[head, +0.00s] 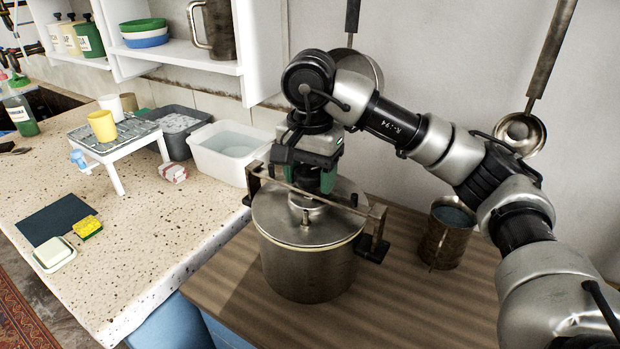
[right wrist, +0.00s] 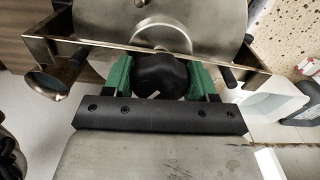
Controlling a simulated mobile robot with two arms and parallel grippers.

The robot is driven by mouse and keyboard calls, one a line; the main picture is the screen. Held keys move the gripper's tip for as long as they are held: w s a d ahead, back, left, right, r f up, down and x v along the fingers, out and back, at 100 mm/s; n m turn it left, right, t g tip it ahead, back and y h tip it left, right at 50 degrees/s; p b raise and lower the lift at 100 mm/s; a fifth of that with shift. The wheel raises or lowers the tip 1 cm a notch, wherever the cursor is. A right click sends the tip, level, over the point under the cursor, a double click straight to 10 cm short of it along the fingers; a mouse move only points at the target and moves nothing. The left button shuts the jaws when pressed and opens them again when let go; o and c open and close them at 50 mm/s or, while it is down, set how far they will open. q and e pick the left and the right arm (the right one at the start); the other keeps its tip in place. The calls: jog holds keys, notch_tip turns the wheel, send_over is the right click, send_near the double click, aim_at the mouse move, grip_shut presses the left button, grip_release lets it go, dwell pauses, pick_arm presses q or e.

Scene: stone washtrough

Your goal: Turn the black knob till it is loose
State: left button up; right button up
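The black knob (right wrist: 160,76) sits above the middle of the pot lid, by the metal bar that crosses the lid. A short pale mark shows on it. My right gripper (right wrist: 161,80) has its green fingers on both sides of the knob, seemingly touching it. My left gripper is not in view.
A metal mug (head: 446,240) stands right of the pot on the brown wooden top (head: 405,300). A white basin (head: 222,160) and a grey tub (head: 170,143) stand behind left. Ladles hang on the wall.

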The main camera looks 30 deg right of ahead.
jog(key=n, duration=0.2)
jog(key=shift+f+n+b, duration=0.1)
jog(key=shift+n+b, duration=0.2)
jog(key=shift+b, duration=0.05)
jog(key=n, duration=0.3)
jog(key=o, duration=0.7)
jog(key=shift+o, duration=0.2)
